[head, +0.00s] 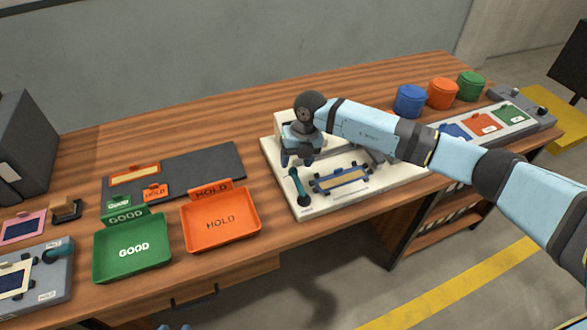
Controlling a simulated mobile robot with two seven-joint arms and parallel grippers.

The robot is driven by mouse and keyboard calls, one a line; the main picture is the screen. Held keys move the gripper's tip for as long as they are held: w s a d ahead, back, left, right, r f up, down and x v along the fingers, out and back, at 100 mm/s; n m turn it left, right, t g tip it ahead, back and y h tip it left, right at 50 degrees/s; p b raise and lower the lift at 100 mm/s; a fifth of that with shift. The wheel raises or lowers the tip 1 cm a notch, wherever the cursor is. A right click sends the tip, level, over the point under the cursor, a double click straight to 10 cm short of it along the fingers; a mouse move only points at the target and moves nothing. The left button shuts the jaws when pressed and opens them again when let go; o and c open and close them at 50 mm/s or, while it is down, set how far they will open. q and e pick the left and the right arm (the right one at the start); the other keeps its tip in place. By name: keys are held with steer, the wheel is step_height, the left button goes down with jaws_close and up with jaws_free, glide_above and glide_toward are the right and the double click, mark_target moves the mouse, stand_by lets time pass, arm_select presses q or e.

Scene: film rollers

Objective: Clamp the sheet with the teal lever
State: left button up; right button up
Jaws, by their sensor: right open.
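A cream fixture board (272,150) stands on the bench right of centre. A teal lever (295,175) with a dark knob stands near its left front part. My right gripper (296,161) points down over the board's left back part, just above and behind the teal lever in the picture. It is open and holds nothing that I can see; its arm hides the board's back right. A sliver at the bottom edge may be my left gripper (175,327).
An orange HOLD tray (255,222) and a green GOOD tray (98,262) stand left of the board. A grey fixture (62,280) with another teal knob is at far left. Blue, orange (442,93) and green pots stand at the back right. A dark mat (205,168) lies behind the trays.

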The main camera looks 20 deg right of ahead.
step_height(320, 180, up, 9)
steer(key=d, duration=0.1)
steer(key=shift+d, duration=0.35)
steer(key=shift+f, duration=0.15)
